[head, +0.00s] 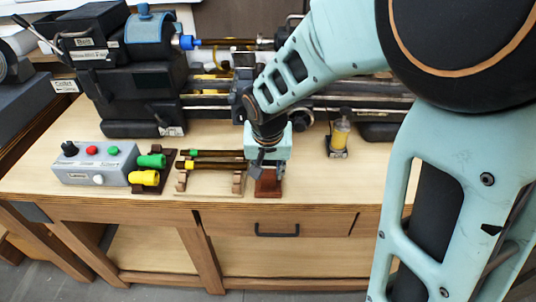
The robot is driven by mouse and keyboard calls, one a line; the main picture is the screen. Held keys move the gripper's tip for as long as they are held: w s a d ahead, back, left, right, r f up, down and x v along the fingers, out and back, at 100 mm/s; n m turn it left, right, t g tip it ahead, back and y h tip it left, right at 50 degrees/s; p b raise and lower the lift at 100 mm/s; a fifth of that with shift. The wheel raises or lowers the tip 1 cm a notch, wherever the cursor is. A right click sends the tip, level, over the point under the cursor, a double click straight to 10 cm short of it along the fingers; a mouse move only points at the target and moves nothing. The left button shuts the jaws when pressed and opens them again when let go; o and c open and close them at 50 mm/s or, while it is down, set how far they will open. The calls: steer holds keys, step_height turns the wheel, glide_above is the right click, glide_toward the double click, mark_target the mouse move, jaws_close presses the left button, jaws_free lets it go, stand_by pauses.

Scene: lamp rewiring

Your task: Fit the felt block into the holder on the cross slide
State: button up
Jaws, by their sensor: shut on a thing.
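My gripper (262,163) is low over the front of the bench, pointing down at a small red-brown wooden stand (268,188). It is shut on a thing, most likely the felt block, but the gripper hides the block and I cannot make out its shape. I cannot tell whether it still touches the stand. The lathe's bed (212,101) runs across behind my gripper. The cross slide and its holder are mostly hidden behind my arm, so I cannot see the holder clearly.
Left of my gripper, a wooden rack (238,184) holds brown rods. Further left are a green cylinder (151,160), a yellow cylinder (144,178) and a grey control box (95,165). A small yellow bottle (340,133) stands to the right. The front right bench top is clear.

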mark_target(268, 172)
steer(key=shift+r+p, duration=2.4)
steer(key=shift+r, duration=1.15)
